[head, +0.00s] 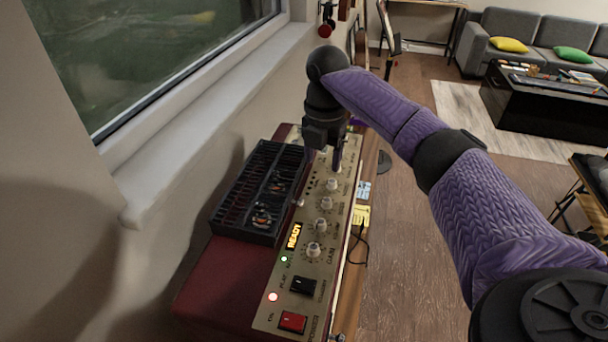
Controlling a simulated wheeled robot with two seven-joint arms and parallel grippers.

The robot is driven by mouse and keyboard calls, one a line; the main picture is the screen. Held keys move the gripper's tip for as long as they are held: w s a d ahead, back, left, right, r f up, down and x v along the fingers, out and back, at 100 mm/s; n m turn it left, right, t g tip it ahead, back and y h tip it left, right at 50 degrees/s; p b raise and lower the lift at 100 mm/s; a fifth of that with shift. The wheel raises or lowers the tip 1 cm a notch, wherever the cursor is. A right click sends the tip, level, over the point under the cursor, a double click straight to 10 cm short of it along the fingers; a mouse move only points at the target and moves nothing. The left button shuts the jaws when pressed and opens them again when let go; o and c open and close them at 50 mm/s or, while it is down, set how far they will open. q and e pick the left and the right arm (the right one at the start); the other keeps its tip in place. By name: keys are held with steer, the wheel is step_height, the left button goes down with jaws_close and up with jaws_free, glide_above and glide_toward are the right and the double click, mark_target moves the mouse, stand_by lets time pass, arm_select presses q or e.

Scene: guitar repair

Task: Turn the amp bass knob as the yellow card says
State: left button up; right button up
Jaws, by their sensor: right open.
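The amp (213,277) has a dark red body and a cream control panel. The other labels are too small to read, so I cannot tell which is bass. A yellow card (361,215) is at the amp's right side; its writing is unreadable. My right gripper (325,165) is open, pointing down over the far part of the panel, hiding what lies beneath. I cannot tell if it touches a knob. My left gripper is out of view.
A wall and window sill (205,115) bound the left. Open wooden floor lies right.

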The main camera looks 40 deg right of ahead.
mark_target(327, 200)
steer(key=s+f, duration=0.1)
steer(key=f, duration=0.1)
steer(key=s+f+b, duration=0.1)
steer(key=f, duration=0.1)
steer(key=shift+s+d, duration=0.1)
steer(key=shift+s, duration=0.05)
step_height(327, 200, down, 5)
steer(key=shift+r+b, duration=0.15)
steer(key=shift+b, duration=0.3)
steer(key=shift+f, duration=0.25)
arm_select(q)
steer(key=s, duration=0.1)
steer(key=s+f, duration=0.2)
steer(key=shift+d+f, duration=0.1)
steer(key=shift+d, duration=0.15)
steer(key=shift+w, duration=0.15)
arm_select(e)
steer(key=shift+c, duration=0.3)
steer(key=c, duration=0.7)
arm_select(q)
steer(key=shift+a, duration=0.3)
arm_select(e)
jaws_close()
